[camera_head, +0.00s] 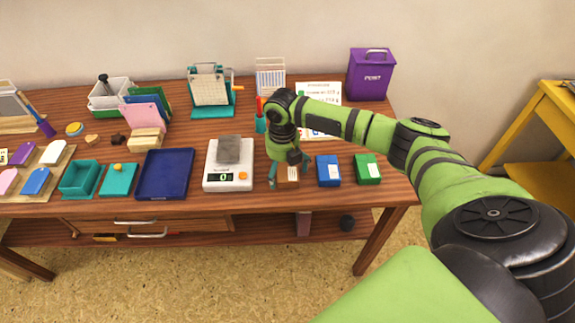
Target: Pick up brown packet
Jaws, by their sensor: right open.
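The brown packet (288,175) lies near the front edge of the wooden table, left of the blue packet. It carries a pale label. My right gripper (289,182) points down over it, with one dark finger on each side of the packet. The fingers are open; whether they touch its sides I cannot tell. The gripper body hides the packet's far part. My left gripper is not in view.
A blue packet (329,171) and a green packet (367,169) lie close on the right. A white scale (229,184) with a grey block (229,149) stands on the left. Behind are a purple box (370,75) and a white sheet (318,94). The table (262,198) has little bare front edge.

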